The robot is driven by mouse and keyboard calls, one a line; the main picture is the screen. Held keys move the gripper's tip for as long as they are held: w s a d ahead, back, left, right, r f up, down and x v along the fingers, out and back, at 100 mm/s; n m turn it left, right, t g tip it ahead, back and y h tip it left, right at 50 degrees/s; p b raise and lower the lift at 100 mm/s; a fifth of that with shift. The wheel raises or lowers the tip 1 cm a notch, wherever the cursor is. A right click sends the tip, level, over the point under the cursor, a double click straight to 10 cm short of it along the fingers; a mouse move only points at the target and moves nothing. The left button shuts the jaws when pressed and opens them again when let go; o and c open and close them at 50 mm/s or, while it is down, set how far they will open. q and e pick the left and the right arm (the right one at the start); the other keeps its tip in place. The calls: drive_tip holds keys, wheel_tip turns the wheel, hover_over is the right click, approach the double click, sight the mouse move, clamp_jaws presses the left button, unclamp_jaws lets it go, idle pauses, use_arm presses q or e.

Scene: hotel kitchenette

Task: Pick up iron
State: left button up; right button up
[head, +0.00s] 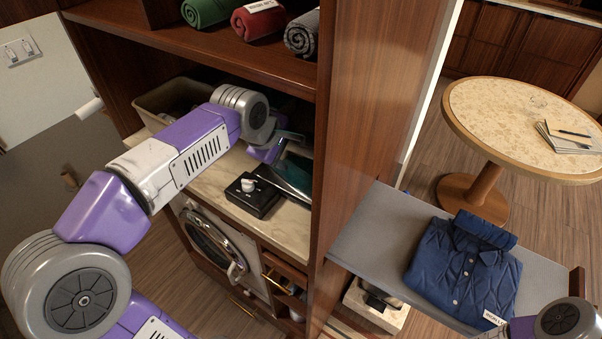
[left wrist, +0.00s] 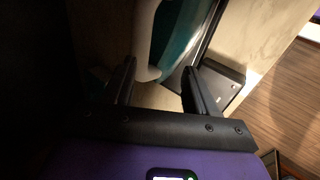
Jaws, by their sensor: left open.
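The iron (head: 291,178) is on the shelf counter in the head view, partly hidden behind my left gripper and a black box. In the left wrist view the iron (left wrist: 184,38) shows a teal body, a pale curved handle and a dark plate edge. My left gripper (head: 280,147) reaches into the cabinet close to the iron. In the left wrist view its two dark fingers (left wrist: 160,78) are apart, with the lower part of the handle near the gap between them. I cannot tell whether they touch it. My right gripper is out of view.
A black box with a white knob (head: 252,196) sits in front of the iron. A bin (head: 155,105) stands behind my left arm. A shelf with rolled towels (head: 259,20) hangs above, and a wooden panel (head: 365,120) bounds the right. A folded blue shirt (head: 462,272) lies on the grey board.

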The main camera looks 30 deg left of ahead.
sight(299, 151)
use_arm(q)
drive_tip(key=shift+w+d+f+b, duration=0.1)
drive_tip(key=shift+w+f, duration=0.35)
drive_tip(key=shift+w, duration=0.4)
drive_tip(key=shift+w+a+f+b, duration=0.1)
drive_tip(key=shift+w+f, duration=0.3)
drive_tip(key=shift+w, duration=0.4)
drive_tip(key=shift+w+d+f+b, duration=0.1)
drive_tip(key=shift+w+f, duration=0.35)
drive_tip(key=shift+w, duration=0.4)
drive_tip(key=shift+c, duration=0.3)
clamp_jaws()
drive_tip(key=shift+r, duration=0.15)
